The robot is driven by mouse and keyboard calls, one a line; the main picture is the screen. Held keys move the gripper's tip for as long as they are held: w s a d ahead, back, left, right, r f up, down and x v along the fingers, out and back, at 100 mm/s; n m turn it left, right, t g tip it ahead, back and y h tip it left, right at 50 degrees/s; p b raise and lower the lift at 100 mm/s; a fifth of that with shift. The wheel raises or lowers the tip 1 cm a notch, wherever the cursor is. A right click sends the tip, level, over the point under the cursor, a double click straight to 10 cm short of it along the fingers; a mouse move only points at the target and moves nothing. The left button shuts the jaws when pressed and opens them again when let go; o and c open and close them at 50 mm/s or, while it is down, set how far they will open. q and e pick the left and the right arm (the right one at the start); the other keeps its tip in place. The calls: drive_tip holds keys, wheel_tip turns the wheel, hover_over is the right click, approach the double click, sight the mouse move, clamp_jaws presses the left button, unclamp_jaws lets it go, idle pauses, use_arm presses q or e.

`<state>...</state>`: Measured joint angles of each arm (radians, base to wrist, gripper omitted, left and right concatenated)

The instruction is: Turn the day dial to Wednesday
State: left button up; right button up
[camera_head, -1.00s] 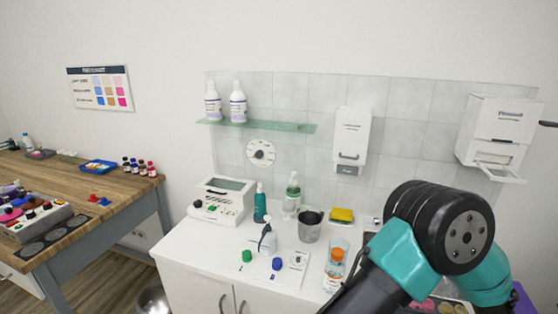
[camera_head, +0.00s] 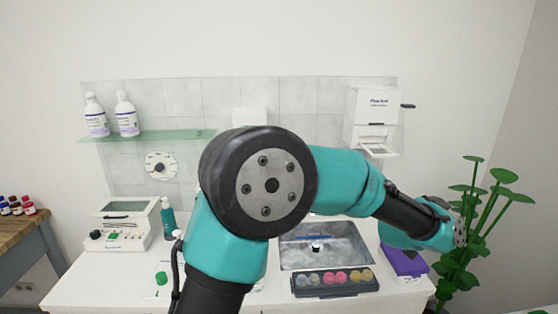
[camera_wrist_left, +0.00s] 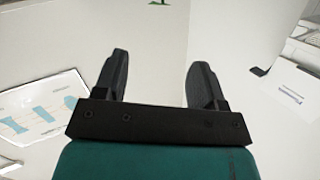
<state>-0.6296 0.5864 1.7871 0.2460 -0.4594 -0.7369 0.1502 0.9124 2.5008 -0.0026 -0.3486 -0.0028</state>
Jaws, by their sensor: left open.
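A round white dial (camera_head: 160,165) with a dark centre knob and small marks around its edge is mounted on the tiled wall at left in the head view. It looks like the day dial, but its marks are too small to read. My left gripper (camera_wrist_left: 158,75) is open and empty in the left wrist view, in front of pale walls, with the dial out of that view. In the head view, an arm of mine crosses the middle and reaches right, well away from the dial; its fingers are not visible there. My right gripper is not in view.
A glass shelf (camera_head: 150,136) with two bottles is above the dial. A white device (camera_head: 118,228) and teal bottle (camera_head: 168,218) stand below it. A paper towel dispenser (camera_head: 372,115), sink (camera_head: 325,253), purple box (camera_head: 403,262) and plant (camera_head: 465,270) are at right.

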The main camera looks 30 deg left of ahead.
sight(159, 169)
use_arm(q)
drive_tip(key=w+a+f+n+t+y, duration=0.1)
drive_tip(key=w+a+n, duration=0.15)
drive_tip(key=a, duration=0.55)
drive_tip(key=w+a+f+n+t+y, duration=0.1)
drive_tip(key=w+a+y, duration=0.15)
drive_tip(key=a, duration=0.55)
drive_tip(key=w+a+f+n+t+y, duration=0.1)
drive_tip(key=w+a, duration=0.3)
drive_tip(key=a, duration=0.4)
drive_tip(key=a+f+n+t+y, duration=0.15)
drive_tip(key=a+n+y, duration=0.25)
drive_tip(key=a, duration=2)
drive_tip(key=s+a+f+n+y, duration=0.1)
drive_tip(key=s+a+y, duration=0.15)
drive_tip(key=a, duration=0.65)
drive_tip(key=s+a+f+n+y, duration=0.15)
drive_tip(key=s+a, duration=0.25)
drive_tip(key=a, duration=0.4)
drive_tip(key=s+a+f+n+y, duration=0.15)
drive_tip(key=s+a, duration=0.25)
drive_tip(key=a, duration=0.5)
drive_tip(key=s+a+n+g+y, duration=0.2)
drive_tip(key=s+a+n+y, duration=0.1)
drive_tip(key=s+a, duration=1.3)
drive_tip(key=shift+a+y, duration=0.5)
drive_tip(key=shift+a, duration=0.35)
drive_tip(key=shift+w+f, duration=0.1)
